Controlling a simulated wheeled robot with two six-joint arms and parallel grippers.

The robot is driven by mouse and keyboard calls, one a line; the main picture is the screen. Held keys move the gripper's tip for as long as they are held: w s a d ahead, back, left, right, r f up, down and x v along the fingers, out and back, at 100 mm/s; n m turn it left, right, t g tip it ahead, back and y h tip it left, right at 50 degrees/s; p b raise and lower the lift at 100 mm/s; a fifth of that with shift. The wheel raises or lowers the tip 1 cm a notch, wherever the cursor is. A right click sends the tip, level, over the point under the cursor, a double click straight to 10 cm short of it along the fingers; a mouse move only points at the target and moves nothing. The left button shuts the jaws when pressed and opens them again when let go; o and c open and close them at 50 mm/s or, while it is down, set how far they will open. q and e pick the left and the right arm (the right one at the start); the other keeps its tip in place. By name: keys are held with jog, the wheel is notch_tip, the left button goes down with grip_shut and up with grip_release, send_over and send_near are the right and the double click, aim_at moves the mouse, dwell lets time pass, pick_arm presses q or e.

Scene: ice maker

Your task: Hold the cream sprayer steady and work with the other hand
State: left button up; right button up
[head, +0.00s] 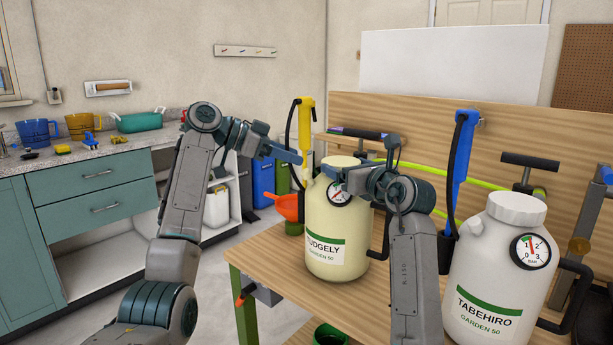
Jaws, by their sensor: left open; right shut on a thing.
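The cream sprayer (338,240) stands upright on the wooden bench, with a green-banded label reading "GARDEN 50" and a partly covered gauge (338,195). My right gripper (331,173) reaches in from the right and is shut at the sprayer's upper part, just below its cream top; the exact contact is hard to see. My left gripper (293,157) is open and empty, left of the sprayer's top and close to the yellow spray wand (306,125). From this angle I cannot tell whether it touches the wand.
A white sprayer (490,270) with a gauge stands at the right, with a blue wand (463,160) behind it. A green container (330,334) is at the bench's front. Pumps stand along the back panel.

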pick_arm(q)
jog(key=shift+s+a+r, duration=0.15)
jog(key=shift+a+r, duration=0.3)
jog(key=shift+r, duration=0.3)
jog(key=s+a+r, duration=0.1)
jog(key=a+r, duration=0.2)
jog(key=r, duration=0.3)
jog(key=shift+a, duration=0.3)
pick_arm(e)
jog(key=o, duration=1.1)
pick_arm(q)
jog(key=shift+r+p, duration=0.9)
jog(key=shift+p, duration=0.05)
pick_arm(e)
jog(key=v, duration=0.8)
